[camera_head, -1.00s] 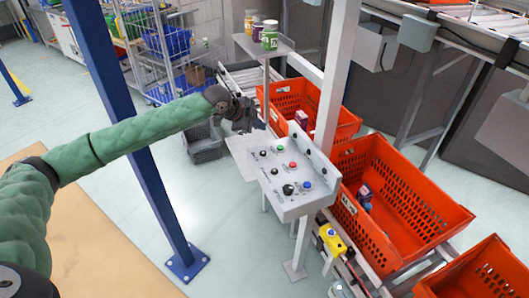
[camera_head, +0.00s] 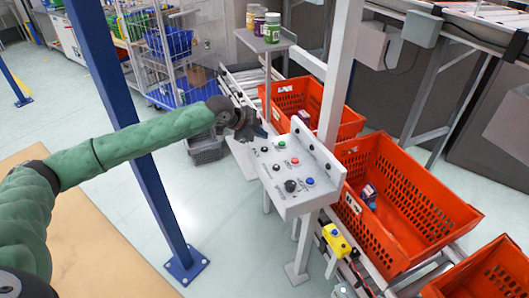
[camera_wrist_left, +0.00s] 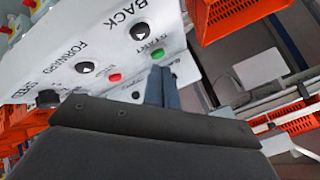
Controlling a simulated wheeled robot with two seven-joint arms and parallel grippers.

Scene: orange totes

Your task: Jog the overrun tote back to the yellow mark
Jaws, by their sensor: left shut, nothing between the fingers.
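Several orange totes stand in a row: a rear one (camera_head: 290,98), a middle one (camera_head: 425,220) with a small blue and red item (camera_head: 368,193) inside, and a front one (camera_head: 490,278) cut off by the frame. I cannot tell which overran, and no yellow mark is clear. A grey control panel (camera_head: 262,172) has green, red, blue and black controls. My left gripper (camera_head: 263,131) is shut and empty at the panel's upper left edge. Contact is unclear.
A white post (camera_head: 337,80) rises behind the panel. A blue post (camera_head: 135,120) stands behind my left arm. A yellow box (camera_head: 337,240) sits low beside the conveyor. Jars (camera_head: 271,28) stand on a small shelf. Pale floor is open left of the panel.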

